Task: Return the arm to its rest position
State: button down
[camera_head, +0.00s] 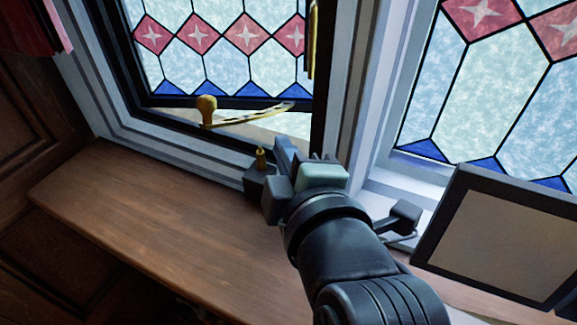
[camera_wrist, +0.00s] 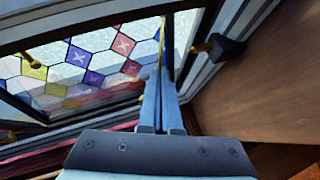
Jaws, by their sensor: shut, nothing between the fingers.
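My gripper (camera_head: 284,152) reaches up from the lower right in the head view, over the sill near the window's lower right corner. Its fingers are together with nothing between them; they also show in the wrist view (camera_wrist: 165,75), pointing toward the window. A leaded window sash (camera_head: 218,68) with red diamonds stands in front of it, with a gap showing under its lower edge. A brass stay bar with a knob (camera_head: 207,108) lies slantwise across that gap. A dark block with a brass peg (camera_head: 261,158) is close beside the fingers; I cannot tell whether they touch.
The wooden sill (camera_head: 150,205) is bare to the left of my arm. A dark-framed panel (camera_head: 510,235) stands close at the right. A second leaded window (camera_head: 480,90) is behind it. Red cloth (camera_head: 35,28) hangs at the upper left.

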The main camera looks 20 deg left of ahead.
jog(key=w+d+r+m+t+h+b, duration=0.1)
jog(key=d+r+m+t+h, duration=0.1)
jog(key=d+r+m+t, duration=0.45)
jog(key=w+d+r+m+t+h+b, duration=0.1)
jog(key=d+r+m+t+h+b, duration=0.15)
jog(key=r+m, duration=0.5)
jog(key=s+d+r+m+t+h, duration=0.2)
jog(key=r+m+t, duration=0.1)
jog(key=r, duration=0.3)
jog(key=s+d+r+m+t+h, duration=0.2)
jog(key=s+r+m+t, duration=0.1)
jog(key=r+m, duration=0.2)
jog(key=shift+s+d+r+b, duration=0.15)
jog(key=shift+s+r+b, duration=0.2)
jog(key=shift+r, duration=0.35)
jog(key=shift+w+h, duration=0.1)
jog(key=shift+h, duration=0.15)
